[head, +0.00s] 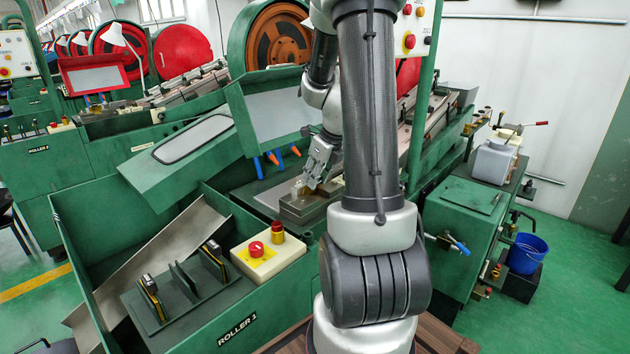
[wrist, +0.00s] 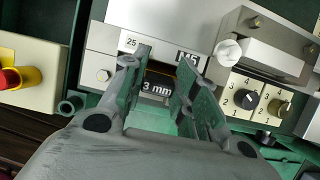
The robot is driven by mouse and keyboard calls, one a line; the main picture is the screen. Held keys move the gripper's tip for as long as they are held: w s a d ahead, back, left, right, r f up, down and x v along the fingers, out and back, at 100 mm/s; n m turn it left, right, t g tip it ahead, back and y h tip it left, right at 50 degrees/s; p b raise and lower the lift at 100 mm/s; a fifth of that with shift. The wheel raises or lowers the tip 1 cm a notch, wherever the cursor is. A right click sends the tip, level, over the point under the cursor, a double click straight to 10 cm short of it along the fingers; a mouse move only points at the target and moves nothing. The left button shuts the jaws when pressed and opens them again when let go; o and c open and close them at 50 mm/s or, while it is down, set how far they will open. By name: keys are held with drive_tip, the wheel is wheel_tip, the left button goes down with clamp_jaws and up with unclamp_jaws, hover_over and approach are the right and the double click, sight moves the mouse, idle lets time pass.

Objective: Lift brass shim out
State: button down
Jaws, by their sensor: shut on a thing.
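My gripper (wrist: 160,75) has its two green-grey fingers on either side of a dark piece marked "3 mm" (wrist: 157,88), which I take to be the shim. The fingers are shut on it. A thin brownish edge shows above the label; the rest is hidden between the fingers and in the shadowed gap of the grey metal block. In the head view my gripper (head: 306,185) reaches down to a small metal block (head: 305,207) on the green machine. The shim cannot be made out there.
Left of the block is a cream box with a red button (head: 257,249). A rack (head: 180,300) with several dark, yellow-edged plates stands in the green bin. In the wrist view, a plate with two numbered knobs (wrist: 250,99) lies right of the fingers.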

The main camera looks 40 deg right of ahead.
drive_tip(key=shift+r, duration=0.6)
wheel_tip(320, 180, up, 3)
drive_tip(key=shift+f, duration=0.2)
drive_tip(key=s+d+r, duration=0.1)
drive_tip(key=s, duration=0.8)
drive_tip(key=s+d+r, duration=0.1)
drive_tip(key=s, duration=0.8)
drive_tip(key=shift+d+r, duration=0.3)
